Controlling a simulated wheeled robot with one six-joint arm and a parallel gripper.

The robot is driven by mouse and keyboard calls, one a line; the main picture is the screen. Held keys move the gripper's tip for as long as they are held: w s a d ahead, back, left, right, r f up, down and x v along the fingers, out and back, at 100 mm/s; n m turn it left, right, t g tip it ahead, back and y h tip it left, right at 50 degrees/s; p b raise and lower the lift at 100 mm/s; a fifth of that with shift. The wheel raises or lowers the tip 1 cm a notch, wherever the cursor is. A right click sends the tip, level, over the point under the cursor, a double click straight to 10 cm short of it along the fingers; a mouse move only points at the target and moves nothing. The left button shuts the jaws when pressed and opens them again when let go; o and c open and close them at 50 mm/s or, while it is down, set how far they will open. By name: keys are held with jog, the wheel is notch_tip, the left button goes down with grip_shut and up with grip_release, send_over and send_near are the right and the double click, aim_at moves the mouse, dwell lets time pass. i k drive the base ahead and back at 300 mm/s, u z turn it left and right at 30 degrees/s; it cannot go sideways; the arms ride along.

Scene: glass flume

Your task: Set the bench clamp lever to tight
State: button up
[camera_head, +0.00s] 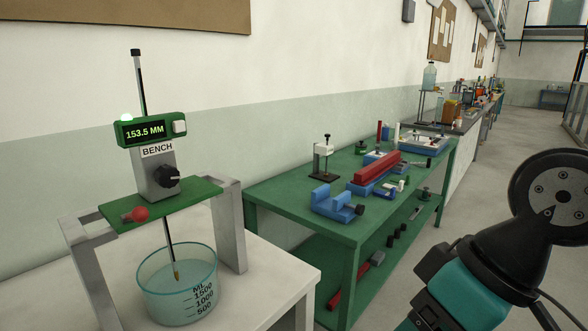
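A small gauge stand marked BENCH (158,151) stands at the left. Its display (145,132) reads 153.5 MM. A red ball knob (140,214) sits at the front left of the stand's green plate (190,198); it looks like the end of the bench clamp lever. I cannot tell the lever's setting. A black knob (167,177) is on the side of the grey block. Part of my arm shows at the right, well apart from the stand, but my gripper is outside the view.
A glass beaker (180,292) of liquid stands under the green plate, with a thin rod reaching down into it. Grey legs (228,230) flank it on a white table (270,280). A green workbench (290,196) with blue and red tools stands behind. The floor (440,225) is clear at the right.

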aim_at(140, 214)
jog(key=z, duration=0.2)
jog(key=k, duration=0.35)
jog(key=u, duration=1.25)
